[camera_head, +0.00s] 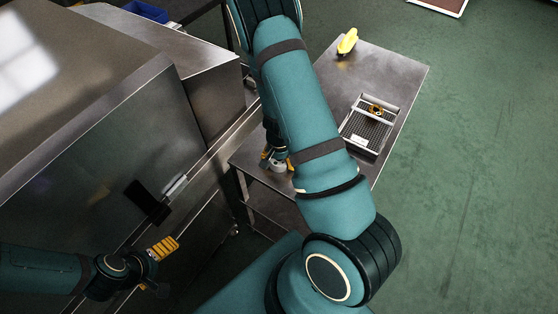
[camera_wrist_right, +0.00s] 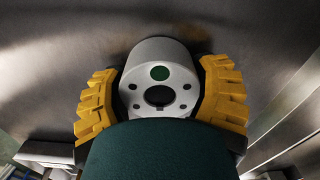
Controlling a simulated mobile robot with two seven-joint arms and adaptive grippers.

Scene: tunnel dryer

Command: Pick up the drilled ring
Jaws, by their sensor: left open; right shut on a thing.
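The drilled ring (camera_wrist_right: 158,55) is a pale grey round part with a dark centre hole, several small holes and a green spot on its face. In the right wrist view it sits between the yellow ribbed fingers of my right gripper (camera_wrist_right: 160,92), which is shut on it. In the head view the ring (camera_head: 279,167) is at the left end of the metal table, partly hidden by my right gripper (camera_head: 275,161). I cannot tell whether it touches the tabletop. My left gripper (camera_head: 160,266) is open and empty at the lower left, beside the machine.
A tray (camera_head: 347,127) with a perforated floor stands on the metal table (camera_head: 395,67), with a yellow and dark item (camera_head: 376,109) in it. A yellow object (camera_head: 348,41) lies at the table's far end. The steel machine (camera_head: 110,140) with a black handle (camera_head: 149,203) fills the left.

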